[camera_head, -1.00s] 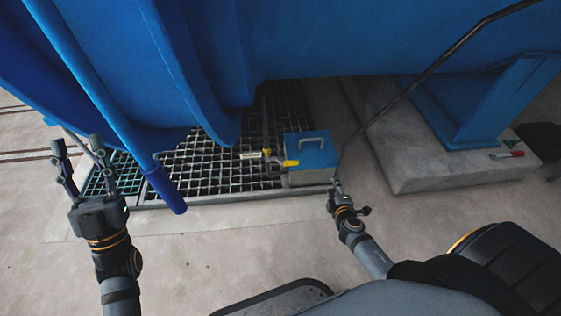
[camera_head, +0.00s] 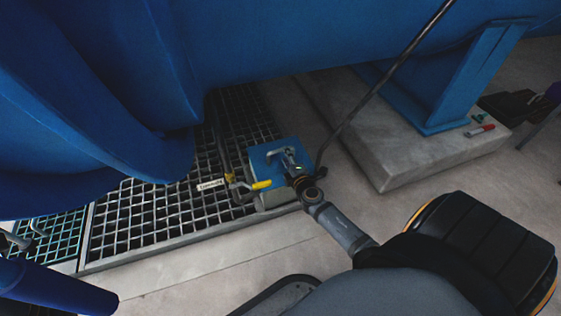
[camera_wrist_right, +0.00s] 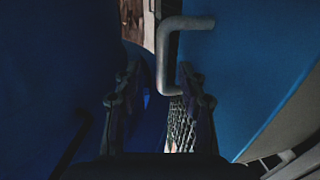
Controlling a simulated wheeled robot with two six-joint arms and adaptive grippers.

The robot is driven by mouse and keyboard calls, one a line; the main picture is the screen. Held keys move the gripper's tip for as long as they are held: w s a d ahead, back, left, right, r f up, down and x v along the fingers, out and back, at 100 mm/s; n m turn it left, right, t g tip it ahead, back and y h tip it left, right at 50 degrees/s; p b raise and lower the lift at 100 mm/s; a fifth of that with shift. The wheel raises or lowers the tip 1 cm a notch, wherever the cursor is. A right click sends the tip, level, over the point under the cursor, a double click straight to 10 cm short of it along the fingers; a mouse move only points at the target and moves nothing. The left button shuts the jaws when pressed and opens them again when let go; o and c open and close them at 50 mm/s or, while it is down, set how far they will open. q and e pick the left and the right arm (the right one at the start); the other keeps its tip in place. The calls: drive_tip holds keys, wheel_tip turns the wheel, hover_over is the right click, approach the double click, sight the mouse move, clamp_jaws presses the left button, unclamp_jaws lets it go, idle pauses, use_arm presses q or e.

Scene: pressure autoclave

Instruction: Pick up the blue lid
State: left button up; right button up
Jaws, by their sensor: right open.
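The blue lid (camera_head: 262,160) tops a grey box (camera_head: 270,197) at the edge of the floor grating and has a grey bar handle. In the right wrist view, the lid (camera_wrist_right: 245,75) fills the right side and its bent handle (camera_wrist_right: 166,60) rises in the middle. My right gripper (camera_head: 292,168) is over the lid by the handle. Its two dark fingers (camera_wrist_right: 158,85) are apart, with the handle showing between and just beyond the tips. I cannot tell whether they touch it. A grey part at the left edge is probably my left gripper (camera_head: 14,241), mostly cut off.
A yellow-handled valve (camera_head: 260,185) with a white tag (camera_head: 211,185) sits left of the box. The large blue vessel (camera_head: 270,40) overhangs behind. A dark rod (camera_head: 375,93) slants beside the box. A concrete plinth (camera_head: 400,160) stands at the right.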

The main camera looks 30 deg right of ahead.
drive_tip(key=b, duration=0.1)
hover_over(281, 156)
drive_tip(key=s, duration=0.2)
drive_tip(key=shift+a+f, duration=0.3)
drive_tip(key=shift+f, duration=0.4)
drive_tip(key=shift+s, duration=0.1)
clamp_jaws()
drive_tip(key=shift+r, duration=0.15)
